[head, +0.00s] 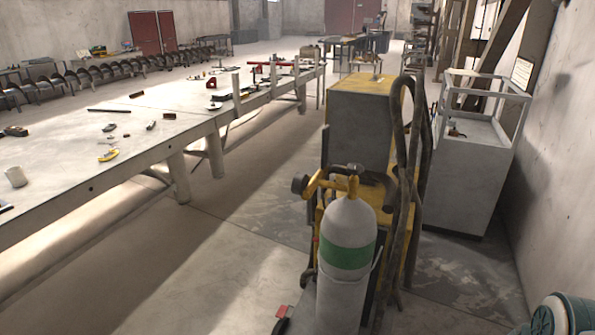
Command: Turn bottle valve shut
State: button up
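A pale grey gas bottle (342,293) with a green band (346,257) stands upright in the lower middle of the head view. Its lower end is cut off by the picture's bottom edge. A yellow, brass-like valve (352,186) sits on top of its neck, with a yellow arm reaching left to a dark round fitting (299,185). A small dark cap or knob shows at the valve's top; I cannot tell how far the valve is turned. My gripper is not in view.
Behind the bottle stands a yellow and grey machine (357,125) with thick hoses (402,150) hanging at its right. A long workbench (60,185) with scattered tools runs along the left. A grey cabinet (462,185) stands at the right wall. Floor (205,270) is clear between bench and bottle.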

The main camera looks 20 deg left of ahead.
aim_at(355, 169)
jog(key=u, duration=0.8)
jog(key=i, duration=1)
